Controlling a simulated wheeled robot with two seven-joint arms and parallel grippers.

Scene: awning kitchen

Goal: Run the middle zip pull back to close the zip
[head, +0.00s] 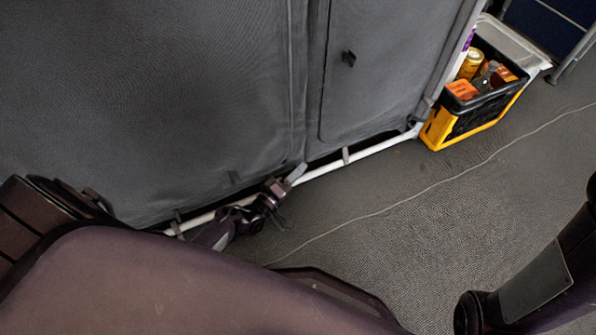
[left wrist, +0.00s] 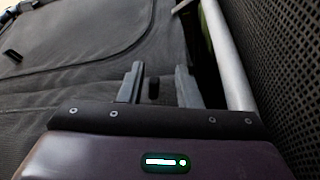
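The grey fabric wall (head: 190,90) has a vertical seam with an edged panel (head: 375,75) to its right. My left gripper (head: 292,178) is low at the wall's bottom edge, near the foot of that seam. In the left wrist view its two fingers (left wrist: 160,72) stand apart. A small dark tab, which looks like a zip pull (left wrist: 153,89), shows between them; I cannot tell whether either finger touches it. That tab is not distinguishable in the head view. Another dark tab (head: 348,58) sits higher on the right panel. My right gripper is out of the picture.
A white pole (head: 375,148) runs along the wall's foot, close beside my left gripper; it shows in the left wrist view (left wrist: 228,60). A yellow and black crate (head: 462,125) with cans and boxes stands at the upper right.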

